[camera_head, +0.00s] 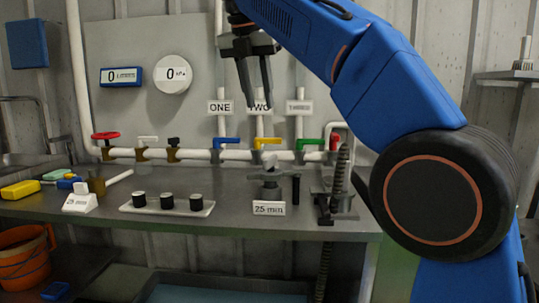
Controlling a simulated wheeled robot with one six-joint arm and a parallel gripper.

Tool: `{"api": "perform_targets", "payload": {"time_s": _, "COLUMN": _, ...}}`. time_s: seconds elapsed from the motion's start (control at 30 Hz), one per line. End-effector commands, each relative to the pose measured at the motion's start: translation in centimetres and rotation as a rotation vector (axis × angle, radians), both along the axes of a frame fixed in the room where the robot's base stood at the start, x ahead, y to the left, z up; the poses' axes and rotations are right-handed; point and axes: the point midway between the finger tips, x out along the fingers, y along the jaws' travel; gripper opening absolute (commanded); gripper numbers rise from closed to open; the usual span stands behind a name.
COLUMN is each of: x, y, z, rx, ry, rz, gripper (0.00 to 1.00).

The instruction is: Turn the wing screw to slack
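A grey upright fitting with a crosspiece like two wings (268,176) stands on the bench behind a card reading "25 min" (268,209). It looks like the wing screw, but I cannot be sure at this size. My gripper (259,105) points down in front of the wall panel, above and slightly left of the fitting. Its two dark fingers are apart with nothing between them. The gripper is well clear of the fitting and touches nothing.
A black spring-like column (341,165) stands on a small block at right. Pipes with coloured valve handles, including a blue one (227,141), run behind. A strip with black knobs (166,207) lies left. The bench front (230,222) is partly bare.

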Motion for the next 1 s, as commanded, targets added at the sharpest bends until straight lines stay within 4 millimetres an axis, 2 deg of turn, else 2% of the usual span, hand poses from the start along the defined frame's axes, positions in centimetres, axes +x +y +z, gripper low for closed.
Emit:
{"api": "perform_targets", "payload": {"time_s": 0.17, "x": 0.4, "y": -0.2, "z": -1.0, "rx": -0.001, "ry": -0.001, "rz": 0.0, "gripper": 0.31}}
{"api": "perform_targets", "payload": {"time_s": 0.37, "x": 1.3, "y": -0.6, "z": -3.4, "rx": -0.001, "ry": 0.002, "rz": 0.001, "gripper": 0.31}}
{"api": "perform_targets", "payload": {"time_s": 1.0, "x": 5.1, "y": -1.9, "z": -13.4, "rx": 0.001, "ry": 0.002, "rz": 0.0, "gripper": 0.31}}
